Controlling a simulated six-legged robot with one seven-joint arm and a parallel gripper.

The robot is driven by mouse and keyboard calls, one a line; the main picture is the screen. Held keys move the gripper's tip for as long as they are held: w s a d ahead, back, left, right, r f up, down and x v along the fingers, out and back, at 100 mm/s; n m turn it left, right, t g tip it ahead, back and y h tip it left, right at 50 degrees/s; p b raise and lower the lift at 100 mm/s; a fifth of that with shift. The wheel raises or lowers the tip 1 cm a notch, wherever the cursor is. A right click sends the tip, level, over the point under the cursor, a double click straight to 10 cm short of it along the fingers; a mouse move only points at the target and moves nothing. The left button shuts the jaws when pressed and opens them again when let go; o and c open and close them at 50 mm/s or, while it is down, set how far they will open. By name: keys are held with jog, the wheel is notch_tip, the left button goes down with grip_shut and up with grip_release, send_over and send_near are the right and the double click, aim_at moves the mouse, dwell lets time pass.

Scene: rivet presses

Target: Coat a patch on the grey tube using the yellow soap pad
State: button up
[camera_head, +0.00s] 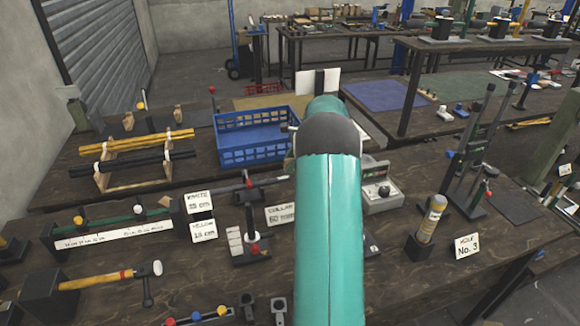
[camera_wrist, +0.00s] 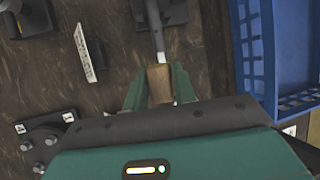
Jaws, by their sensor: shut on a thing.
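My gripper (camera_wrist: 157,79) shows in the wrist view, its two green fingers shut on a tan-yellow block, which looks like the soap pad (camera_wrist: 160,86). A thin grey tube (camera_wrist: 158,40) runs from a dark stand at the top of that view down to the pad. The pad hides the tube there; I cannot tell whether it presses on it.
A blue crate (camera_head: 252,152) stands just behind the tube; its wall is close right of my gripper in the wrist view (camera_wrist: 254,50). A rack with yellow and black rods (camera_head: 135,165) is at left.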

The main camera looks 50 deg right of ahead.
jog(key=shift+s+a+r, duration=0.1)
jog(key=shift+r, duration=0.35)
jog(key=shift+s+a+r, duration=0.1)
jog(key=shift+s+r, duration=0.05)
jog(key=shift+r, duration=0.6)
jog(key=shift+s+a+r, duration=0.1)
jog(key=shift+s+r, duration=0.05)
jog(key=shift+r, duration=0.55)
